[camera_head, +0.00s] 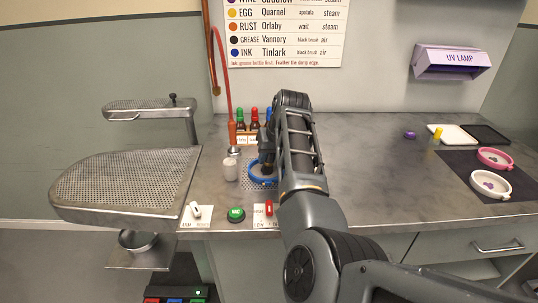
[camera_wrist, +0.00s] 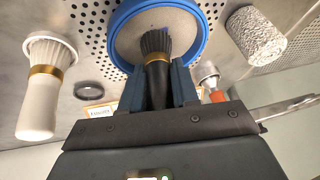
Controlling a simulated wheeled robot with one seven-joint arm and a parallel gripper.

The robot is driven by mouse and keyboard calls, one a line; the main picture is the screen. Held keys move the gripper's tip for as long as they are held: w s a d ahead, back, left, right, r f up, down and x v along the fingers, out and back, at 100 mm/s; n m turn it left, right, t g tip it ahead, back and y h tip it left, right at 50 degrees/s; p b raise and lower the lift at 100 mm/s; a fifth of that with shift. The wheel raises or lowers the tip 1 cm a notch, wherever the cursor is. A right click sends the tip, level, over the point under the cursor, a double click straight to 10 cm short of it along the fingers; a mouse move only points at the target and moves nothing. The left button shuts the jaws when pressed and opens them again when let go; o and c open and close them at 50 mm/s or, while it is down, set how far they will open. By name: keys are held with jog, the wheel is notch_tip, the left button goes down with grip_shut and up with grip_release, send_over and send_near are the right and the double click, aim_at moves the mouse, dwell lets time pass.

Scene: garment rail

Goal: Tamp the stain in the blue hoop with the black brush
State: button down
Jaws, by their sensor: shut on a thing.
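The black brush (camera_wrist: 156,45) has dark bristles, a gold band and a black handle. My gripper (camera_wrist: 157,85) is shut on its handle. The blue hoop (camera_wrist: 121,55) is a ring around pale cloth on a perforated metal plate; its rim also shows in the head view (camera_head: 253,175). The bristles are over the cloth inside the hoop; I cannot tell whether they touch it. A small dark blue patch of the stain (camera_wrist: 164,30) shows beside the bristle tips, the rest hidden by the brush. In the head view my arm hides most of the hoop and the brush.
A white brush (camera_wrist: 40,85) stands left of the hoop and a grey speckled cylinder (camera_wrist: 256,35) right of it in the wrist view. Small bottles (camera_head: 241,118) stand behind. A green button (camera_head: 236,214) and switches line the front edge.

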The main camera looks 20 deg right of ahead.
jog(key=shift+r+p, duration=0.85)
jog(key=shift+r, duration=0.05)
notch_tip(320, 180, up, 6)
jog(key=p, duration=0.5)
dwell(0.6)
